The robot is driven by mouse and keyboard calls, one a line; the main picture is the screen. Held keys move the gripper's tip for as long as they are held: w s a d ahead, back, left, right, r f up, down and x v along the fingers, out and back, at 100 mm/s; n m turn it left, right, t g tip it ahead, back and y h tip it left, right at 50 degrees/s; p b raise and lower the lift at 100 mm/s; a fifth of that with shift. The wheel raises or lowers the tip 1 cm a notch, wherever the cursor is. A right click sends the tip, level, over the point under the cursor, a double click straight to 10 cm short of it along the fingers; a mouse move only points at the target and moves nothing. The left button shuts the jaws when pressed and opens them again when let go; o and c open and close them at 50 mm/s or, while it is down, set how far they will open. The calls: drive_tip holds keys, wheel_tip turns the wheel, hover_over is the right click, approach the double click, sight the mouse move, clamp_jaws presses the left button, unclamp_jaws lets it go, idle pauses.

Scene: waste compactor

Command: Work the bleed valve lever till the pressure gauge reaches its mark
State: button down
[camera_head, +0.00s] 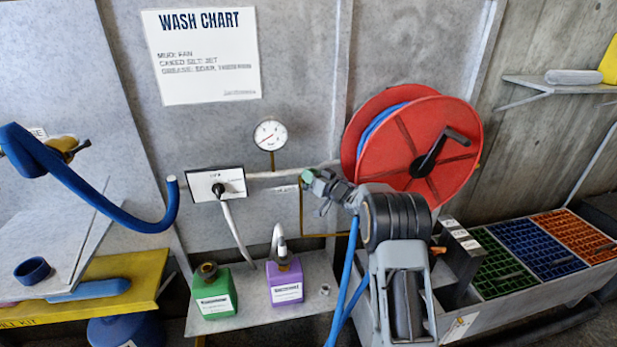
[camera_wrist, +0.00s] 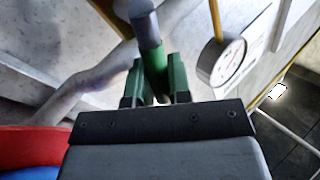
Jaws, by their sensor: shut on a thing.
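The pressure gauge (camera_head: 270,134) is a round white dial on the wall above a horizontal grey pipe. It also shows, tilted, in the wrist view (camera_wrist: 229,61). Its dial has a reddish line, but the exact reading and the mark are too small to tell. My gripper (camera_head: 314,182) is at the pipe, right of and below the gauge. In the wrist view its green fingers (camera_wrist: 158,82) are shut on the bleed valve lever (camera_wrist: 147,28), a short bar with a grey rounded end. In the head view the lever is mostly hidden by my gripper.
A red hose reel (camera_head: 455,120) is just right of and behind my arm, with blue hose hanging. A selector box (camera_head: 216,184) is left on the pipe. Green (camera_head: 214,291) and purple (camera_head: 285,283) jugs stand on the shelf below. Coloured crates (camera_head: 540,246) are at right.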

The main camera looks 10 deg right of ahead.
drive_tip(key=shift+d+f+m+t+b, duration=0.25)
drive_tip(key=shift+m+t+b, duration=0.15)
drive_tip(key=shift+m, duration=0.25)
drive_tip(key=shift+d+f+m+t+b, duration=0.1)
drive_tip(key=shift+d+m+t+b, duration=0.3)
drive_tip(key=shift+m, duration=0.3)
drive_tip(key=shift+d+f+m+t+b, duration=0.2)
drive_tip(key=shift+m+t+b, duration=0.1)
drive_tip(key=shift+m+b, duration=0.25)
drive_tip(key=c, duration=1.3)
unclamp_jaws()
drive_tip(key=shift+c, duration=0.2)
drive_tip(key=b+v, duration=0.1)
drive_tip(key=v, duration=1.2)
drive_tip(key=shift+s+d+f, duration=0.15)
drive_tip(key=shift+s+f, duration=0.1)
drive_tip(key=shift+s, duration=0.1)
